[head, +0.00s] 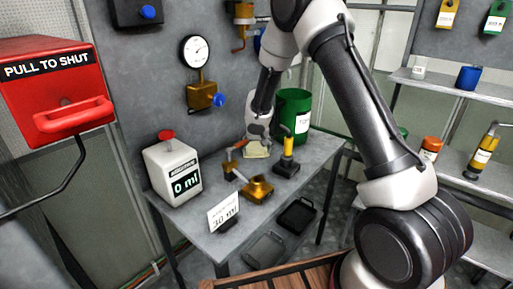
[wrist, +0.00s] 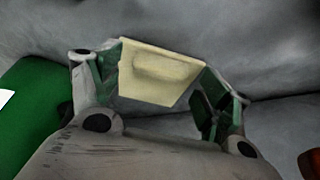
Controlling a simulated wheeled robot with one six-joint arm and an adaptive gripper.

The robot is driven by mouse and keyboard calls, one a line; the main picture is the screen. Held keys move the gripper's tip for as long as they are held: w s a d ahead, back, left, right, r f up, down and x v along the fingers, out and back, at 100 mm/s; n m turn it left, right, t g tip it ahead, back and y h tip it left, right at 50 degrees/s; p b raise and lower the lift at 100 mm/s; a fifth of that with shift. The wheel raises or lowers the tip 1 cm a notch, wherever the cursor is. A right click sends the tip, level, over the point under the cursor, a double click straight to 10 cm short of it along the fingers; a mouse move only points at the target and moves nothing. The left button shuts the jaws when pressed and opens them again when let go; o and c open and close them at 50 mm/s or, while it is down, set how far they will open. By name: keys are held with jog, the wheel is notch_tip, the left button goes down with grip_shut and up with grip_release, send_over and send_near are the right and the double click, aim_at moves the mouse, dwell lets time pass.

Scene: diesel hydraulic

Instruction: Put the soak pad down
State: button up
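The soak pad (wrist: 160,72) is a pale yellow, flat piece with a raised middle. In the wrist view it spans between the two fingertips of my gripper (wrist: 162,60), its side edges meeting them. In the head view my gripper (head: 257,138) points down over the rear of the grey bench (head: 207,240), and the pad (head: 256,152) shows just below it. My gripper appears shut on the pad. Whether the pad's underside touches the bench cannot be told.
A green drum (head: 293,112) stands close behind my gripper. A yellow-and-black hand tool (head: 286,158), a brass fitting (head: 257,188), a white additive container (head: 172,172) and a "30 ml" card (head: 223,211) stand on the bench. A black tray (head: 297,215) lies lower down. Shelves are at right.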

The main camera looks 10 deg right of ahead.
jog(key=shift+r, duration=0.1)
jog(key=shift+r, duration=0.55)
jog(key=v, duration=1.2)
jog(key=shift+s+a, duration=0.1)
